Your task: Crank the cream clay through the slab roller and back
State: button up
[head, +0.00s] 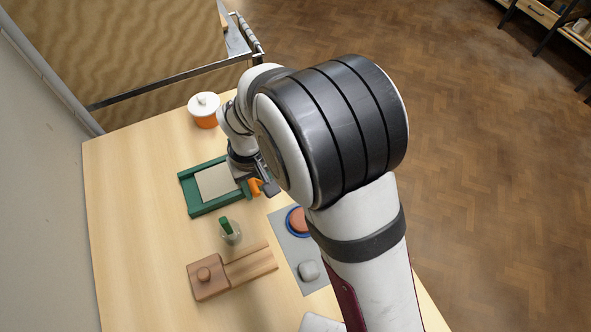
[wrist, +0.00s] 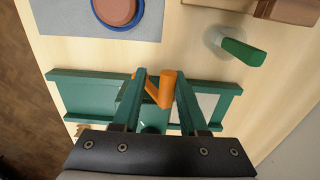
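The green slab roller (head: 188,193) lies on the table, with the flat cream clay (head: 214,182) on its bed. Its orange crank (head: 254,187) is at the right end, beside my gripper (head: 262,182). In the wrist view the orange crank (wrist: 168,88) stands between the two fingers of my gripper (wrist: 160,78). The fingers are apart, with a visible gap at the left of the handle, so the gripper looks open around it. Part of the cream clay (wrist: 207,104) shows behind the right finger. My arm and fingers hide part of the roller's right end.
A grey mat (head: 283,232) holds a blue dish (head: 289,222) with a terracotta disc and a grey lump (head: 308,271). A clear holder with a green-handled tool (head: 227,228), a wooden block (head: 209,278) and a white-lidded orange jar (head: 204,112) stand around the roller. The table's left side is clear.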

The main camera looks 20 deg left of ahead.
jog(key=shift+w+d+r, duration=0.25)
jog(key=shift+w+d, duration=0.2)
jog(key=shift+w, duration=0.05)
jog(key=shift+w+d+r, duration=0.2)
jog(key=shift+w+d, duration=0.25)
jog(key=shift+w+d, duration=0.95)
jog(key=shift+d, duration=0.05)
jog(key=shift+w+f, duration=0.1)
